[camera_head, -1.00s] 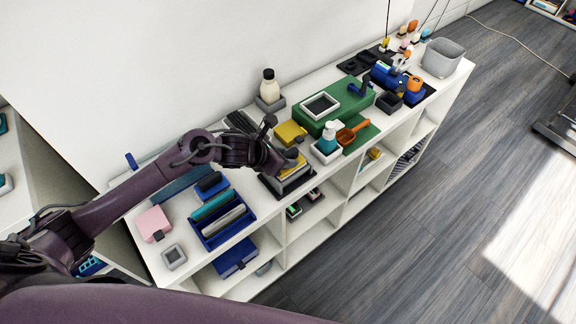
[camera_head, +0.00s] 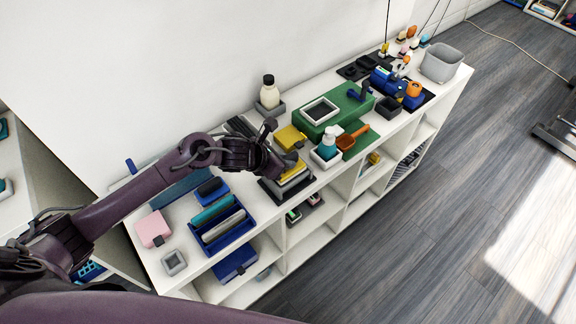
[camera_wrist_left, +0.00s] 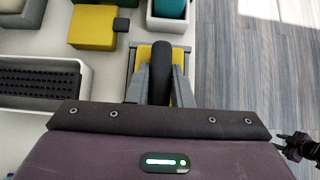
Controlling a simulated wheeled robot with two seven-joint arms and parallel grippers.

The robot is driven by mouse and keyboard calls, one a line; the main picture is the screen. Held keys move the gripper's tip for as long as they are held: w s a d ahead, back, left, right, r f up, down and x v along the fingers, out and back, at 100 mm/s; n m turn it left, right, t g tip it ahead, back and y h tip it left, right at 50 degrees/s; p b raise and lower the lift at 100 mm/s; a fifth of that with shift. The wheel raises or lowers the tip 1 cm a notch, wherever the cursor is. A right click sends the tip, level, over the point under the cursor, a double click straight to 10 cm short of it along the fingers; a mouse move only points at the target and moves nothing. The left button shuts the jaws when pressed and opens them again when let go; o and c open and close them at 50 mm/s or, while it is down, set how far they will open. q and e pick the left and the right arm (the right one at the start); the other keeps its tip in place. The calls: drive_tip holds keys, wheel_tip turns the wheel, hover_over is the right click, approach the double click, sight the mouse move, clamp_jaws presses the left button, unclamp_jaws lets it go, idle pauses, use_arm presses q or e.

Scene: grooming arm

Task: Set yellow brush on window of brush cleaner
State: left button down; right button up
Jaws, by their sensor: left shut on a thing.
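My left gripper (camera_head: 287,166) is shut on the yellow brush (camera_head: 294,171), at a grey holder on a black base (camera_head: 270,190). In the left wrist view my left gripper (camera_wrist_left: 160,85) has its fingers on both sides of the brush's dark handle. The yellow body (camera_wrist_left: 181,88) shows under it, within the grey holder's rim; I cannot tell whether the brush is lifted. The green box with a white-framed dark window (camera_head: 340,108), seemingly the brush cleaner, stands farther right. A dark part that looks like my right gripper (camera_wrist_left: 292,146) is at the right edge.
A yellow box (camera_head: 290,137), a teal bottle in a white tray (camera_head: 326,158) and an orange scoop (camera_head: 350,138) stand between the holder and the green box. A white bottle (camera_head: 269,92) is behind. A blue rack (camera_head: 222,228) is left. The white shelf top is crowded.

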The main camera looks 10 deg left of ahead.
use_arm(q)
drive_tip(key=shift+r+p, duration=1.45)
drive_tip(key=shift+r, duration=1)
